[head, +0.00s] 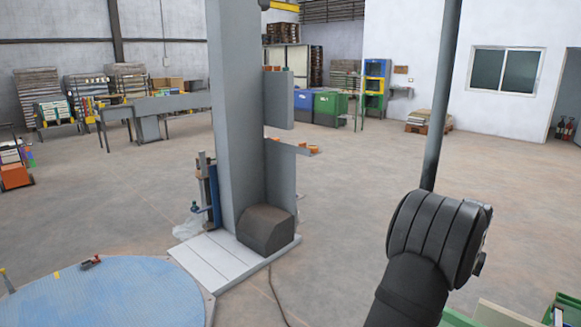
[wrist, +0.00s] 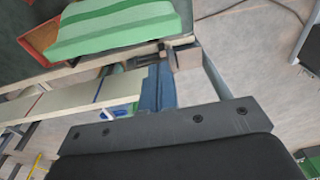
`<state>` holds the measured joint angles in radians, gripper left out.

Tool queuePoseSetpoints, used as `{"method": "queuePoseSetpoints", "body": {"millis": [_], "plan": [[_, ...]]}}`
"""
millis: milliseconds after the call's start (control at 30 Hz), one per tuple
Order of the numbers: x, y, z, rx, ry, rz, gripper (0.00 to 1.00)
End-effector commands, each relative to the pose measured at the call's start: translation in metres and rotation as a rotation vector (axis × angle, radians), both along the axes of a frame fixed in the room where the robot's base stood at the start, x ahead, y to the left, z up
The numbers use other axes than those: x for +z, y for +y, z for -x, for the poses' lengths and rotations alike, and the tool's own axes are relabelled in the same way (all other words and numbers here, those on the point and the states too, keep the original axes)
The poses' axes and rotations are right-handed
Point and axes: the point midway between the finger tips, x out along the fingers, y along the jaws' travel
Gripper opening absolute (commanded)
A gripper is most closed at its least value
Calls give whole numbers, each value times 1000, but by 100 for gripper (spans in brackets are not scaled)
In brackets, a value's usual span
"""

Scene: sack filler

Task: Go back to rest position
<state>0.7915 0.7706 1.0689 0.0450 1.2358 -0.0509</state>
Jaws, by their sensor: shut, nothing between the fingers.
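My gripper (wrist: 166,124) shows at the bottom of the wrist view as a dark bolted bar in front of a black body. It is shut and holds nothing. Its fingertips are hard to make out against the blue and grey parts beyond. In the head view my black arm (head: 435,245) rises at the lower right, and the gripper is not seen there. No marker of a rest position shows in either view.
A tall grey column (head: 237,110) with a dark block (head: 266,229) at its foot stands left of my arm. A round blue plate (head: 105,295) lies at lower left. A green ribbed thing (wrist: 120,28) is near the gripper. Open floor (head: 360,185) lies between.

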Motion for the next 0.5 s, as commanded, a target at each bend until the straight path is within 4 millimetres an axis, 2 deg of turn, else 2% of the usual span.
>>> {"method": "queuePoseSetpoints", "body": {"millis": [500], "plan": [[-25,57,-37,33,250,-203,0]]}}
